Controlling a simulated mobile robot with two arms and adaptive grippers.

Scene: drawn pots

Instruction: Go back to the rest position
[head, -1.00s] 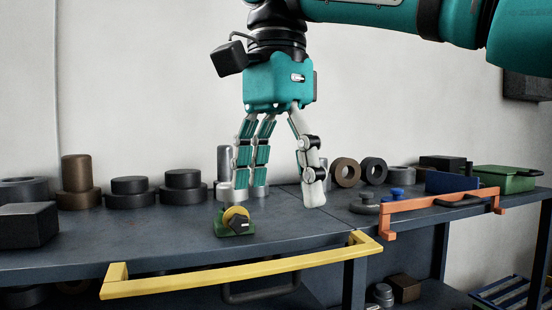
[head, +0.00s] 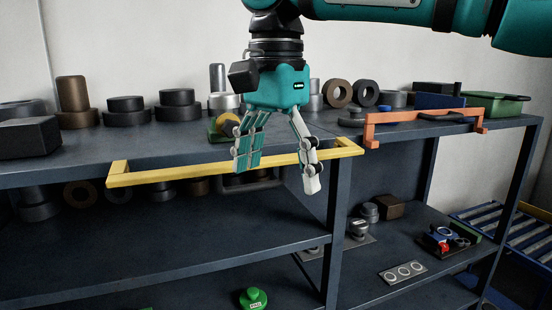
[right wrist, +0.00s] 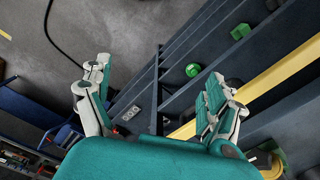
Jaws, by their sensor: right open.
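My right gripper (head: 278,170) hangs pointing down in front of the shelf's front edge in the head view. Its fingers are spread and nothing is between them. The fingers overlap the yellow handle bar (head: 200,170) in the picture. In the right wrist view the open fingers of the right gripper (right wrist: 160,95) show on both sides, with the floor and shelf edges beyond. My left gripper is in neither view.
The shelf top (head: 150,150) carries several dark cylinders and a green and yellow part (head: 222,125), partly hidden by my gripper. An orange handle (head: 420,118) is to the right. A green knob (head: 252,298) stands on a lower shelf. A roller conveyor (head: 500,232) is at the far right.

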